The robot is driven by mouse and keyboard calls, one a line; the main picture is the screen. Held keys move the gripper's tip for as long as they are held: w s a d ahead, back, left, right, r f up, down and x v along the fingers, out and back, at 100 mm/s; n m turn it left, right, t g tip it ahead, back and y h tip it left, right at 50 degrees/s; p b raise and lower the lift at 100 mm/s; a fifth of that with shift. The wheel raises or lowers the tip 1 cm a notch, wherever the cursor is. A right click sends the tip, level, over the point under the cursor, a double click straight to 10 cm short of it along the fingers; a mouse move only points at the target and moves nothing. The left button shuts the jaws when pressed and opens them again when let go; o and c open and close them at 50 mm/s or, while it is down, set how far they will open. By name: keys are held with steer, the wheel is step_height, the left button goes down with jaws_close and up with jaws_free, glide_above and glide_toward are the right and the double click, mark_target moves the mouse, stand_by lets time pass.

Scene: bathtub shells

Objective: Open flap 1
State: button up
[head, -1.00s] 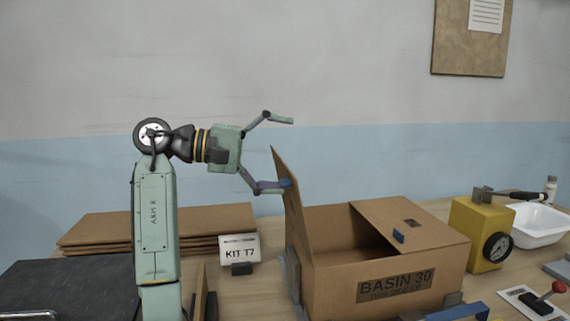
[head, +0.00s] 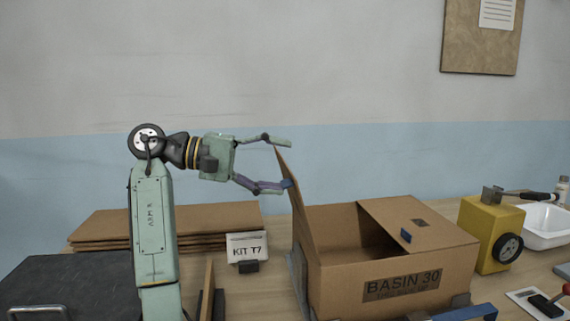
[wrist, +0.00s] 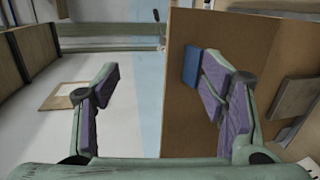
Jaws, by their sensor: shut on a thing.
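The cardboard box (head: 400,289) marked BASIN 30 stands on the table. Its left flap (head: 298,208) stands up steeply, leaning a little left, with a blue tab (head: 287,183) near its upper end. Its right flap (head: 410,221) lies across part of the opening, with a blue tab of its own. No flap number is readable. The wrist view shows the flap's brown face (wrist: 183,125) and tab (wrist: 191,66) by the right finger.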

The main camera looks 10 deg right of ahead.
steer(key=a+r, duration=0.2)
steer(key=a, duration=0.1)
steer(key=shift+s+a+t, duration=0.15)
steer(key=shift+s+t, duration=0.05)
steer(key=shift+t, duration=0.1)
steer(key=c, duration=0.5)
steer(key=shift+o, duration=0.2)
steer(key=a+f, duration=0.1)
steer(key=a, duration=0.5)
steer(key=shift+s+a+f, duration=0.2)
steer(key=shift+a+f, duration=0.1)
steer(key=shift+s+f, duration=0.1)
